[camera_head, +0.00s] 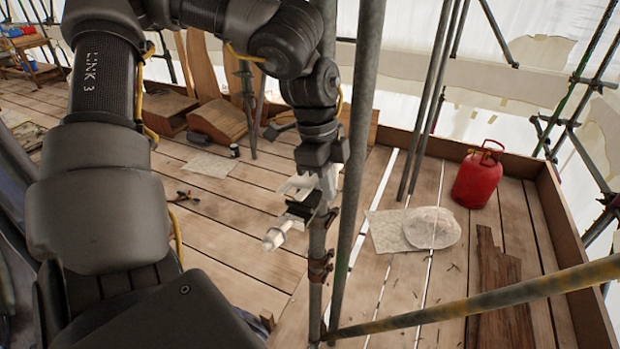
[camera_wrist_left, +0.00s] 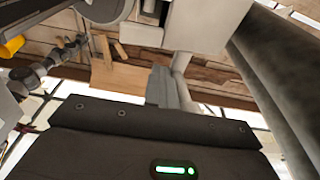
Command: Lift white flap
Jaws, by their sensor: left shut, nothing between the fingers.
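My left gripper (camera_head: 302,209) hangs at the end of my left arm, close beside an upright scaffold pole. A white fitting (camera_head: 299,186) shows right at the gripper, and a pale knob-ended piece (camera_head: 273,239) sticks out below it to the left. I cannot tell which of these is the white flap, or whether the gripper touches it. In the left wrist view, grey fingers (camera_wrist_left: 166,88) are shut with nothing between them. A pale block (camera_wrist_left: 207,25) and a pale rod (camera_wrist_left: 180,63) lie just beyond the fingers. My right gripper is not in view.
Scaffold poles (camera_head: 356,150) stand right of the gripper, and a yellowish diagonal pole (camera_head: 480,298) crosses the lower right.

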